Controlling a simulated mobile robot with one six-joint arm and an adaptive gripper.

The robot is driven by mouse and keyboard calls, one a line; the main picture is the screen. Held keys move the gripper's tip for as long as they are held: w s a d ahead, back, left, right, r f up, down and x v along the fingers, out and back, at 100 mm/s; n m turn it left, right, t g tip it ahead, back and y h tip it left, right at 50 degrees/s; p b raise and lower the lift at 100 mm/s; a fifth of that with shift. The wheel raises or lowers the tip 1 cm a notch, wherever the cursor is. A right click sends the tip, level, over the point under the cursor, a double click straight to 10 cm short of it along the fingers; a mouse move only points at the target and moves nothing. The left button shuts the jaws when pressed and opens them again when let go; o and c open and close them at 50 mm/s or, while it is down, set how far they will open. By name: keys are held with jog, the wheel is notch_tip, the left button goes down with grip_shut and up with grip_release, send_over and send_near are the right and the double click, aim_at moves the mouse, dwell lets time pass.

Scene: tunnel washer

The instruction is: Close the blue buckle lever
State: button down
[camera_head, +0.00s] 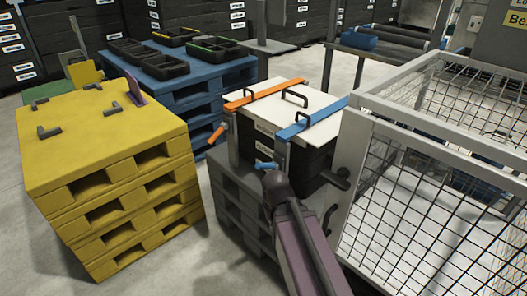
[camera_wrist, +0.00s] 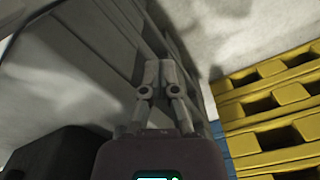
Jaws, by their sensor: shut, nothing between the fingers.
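The blue buckle lever (camera_head: 266,165) shows as a short blue handle in the head view. It juts out to the left from the grey bracket at the front end of the blue strap (camera_head: 312,118). The strap lies across the white lid (camera_head: 285,112) of a black crate (camera_head: 308,163). My arm's dark joint is just below the lever and partly in front of the crate. My gripper (camera_wrist: 163,64) shows in the wrist view with its fingers together and empty. In the head view the fingers are hidden behind my arm. The lever cannot be made out in the wrist view.
An orange strap (camera_head: 264,94) with an orange lever (camera_head: 216,135) crosses the same lid. The crate stands on grey pallets (camera_head: 232,190). Yellow pallets (camera_head: 125,195) stand at left, a blue pallet (camera_head: 190,95) behind. A wire cage (camera_head: 430,170) is close on the right.

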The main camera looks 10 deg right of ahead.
notch_tip(320, 180, up, 7)
jog(key=p, duration=0.5)
jog(key=shift+r+p, duration=0.2)
jog(key=shift+p, duration=0.2)
